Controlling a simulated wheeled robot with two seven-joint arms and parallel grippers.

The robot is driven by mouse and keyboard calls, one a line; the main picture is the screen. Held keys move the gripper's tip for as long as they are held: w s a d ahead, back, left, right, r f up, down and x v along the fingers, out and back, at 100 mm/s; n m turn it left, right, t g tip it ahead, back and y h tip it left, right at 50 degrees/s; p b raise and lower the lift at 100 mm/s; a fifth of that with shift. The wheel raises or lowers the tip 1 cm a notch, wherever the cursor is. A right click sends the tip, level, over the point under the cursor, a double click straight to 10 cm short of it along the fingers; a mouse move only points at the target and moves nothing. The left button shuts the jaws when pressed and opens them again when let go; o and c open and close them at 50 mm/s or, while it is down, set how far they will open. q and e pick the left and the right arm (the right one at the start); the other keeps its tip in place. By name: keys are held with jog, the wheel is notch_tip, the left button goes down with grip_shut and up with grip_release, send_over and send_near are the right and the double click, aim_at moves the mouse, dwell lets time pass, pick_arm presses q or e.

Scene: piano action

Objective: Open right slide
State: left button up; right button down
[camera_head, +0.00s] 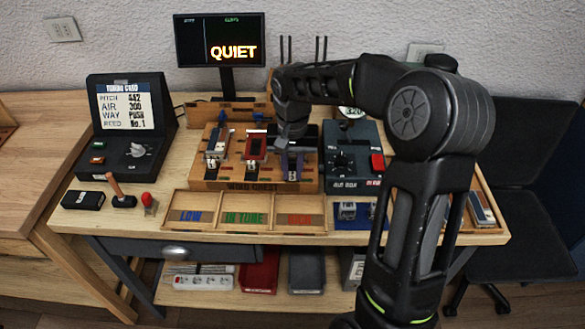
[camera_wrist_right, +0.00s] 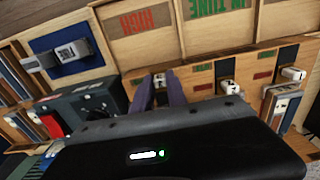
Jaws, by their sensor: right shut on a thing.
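The wind chest (camera_head: 215,184) is a wooden block with three stations on the bench. Each station has a small white slide knob at its front. The right slide (camera_wrist_right: 159,77) has its white knob between the two fingers of my right gripper (camera_wrist_right: 161,90), which is shut on it. In the head view my right gripper (camera_head: 292,163) reaches down over the right station from behind, and hides most of it. The left and middle slide knobs (camera_wrist_right: 292,74) (camera_wrist_right: 227,87) stand free beside it. How far the right slide is out cannot be told. My left gripper is not in view.
A tray (camera_head: 245,233) marked LOW, IN TUNE and HIGH lies in front of the wind chest. A dark control box (camera_head: 350,132) with a red button stands close on the right. A monitor (camera_head: 220,40) behind reads QUIET. A tuning card box (camera_head: 125,120) stands left.

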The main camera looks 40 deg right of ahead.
jog(key=c, duration=1.3)
grip_release()
jog(key=shift+s, duration=0.1)
notch_tip(320, 180, up, 8)
jog(key=shift+f+b, duration=0.1)
jog(key=shift+b, duration=0.2)
jog(key=shift+s+a+f, duration=0.1)
